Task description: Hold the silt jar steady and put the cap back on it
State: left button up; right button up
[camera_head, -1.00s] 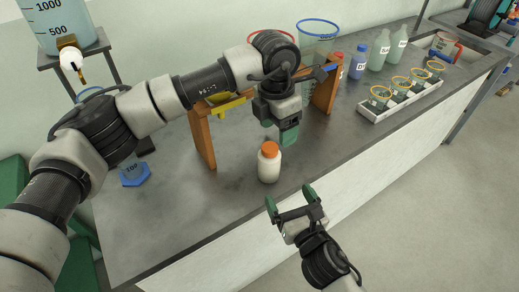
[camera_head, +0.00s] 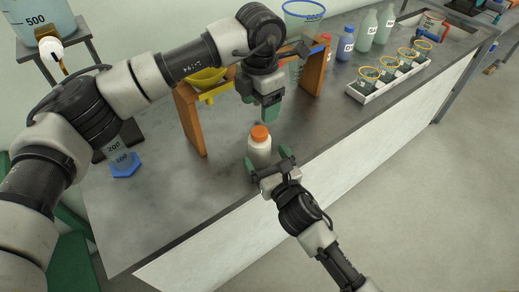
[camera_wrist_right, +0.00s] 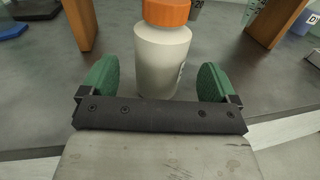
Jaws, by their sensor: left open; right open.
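The silt jar (camera_head: 259,151) is a white bottle standing upright near the front edge of the grey bench. Its orange cap (camera_head: 260,132) sits on top; whether it is screwed tight I cannot tell. The jar (camera_wrist_right: 161,62) and cap (camera_wrist_right: 166,12) also show in the right wrist view. My right gripper (camera_head: 267,166) is open, its green fingers to either side of the jar's lower part, with gaps visible in the wrist view (camera_wrist_right: 157,85). My left gripper (camera_head: 269,113) is open, pointing down just above and behind the cap, apart from it.
A wooden stand (camera_head: 191,118) with a yellow funnel (camera_head: 207,80) is behind the jar. A blue-based cylinder (camera_head: 124,164) stands left. Bottles (camera_head: 346,43) and a white tray (camera_head: 372,97) of small beakers are at right.

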aim_at(264, 156)
jog(key=shift+x, duration=2.1)
jog(key=c, duration=1.7)
pick_arm(q)
jog(key=n, duration=0.9)
jog(key=shift+r, duration=0.1)
jog(key=n, duration=0.9)
jog(key=shift+r, duration=0.15)
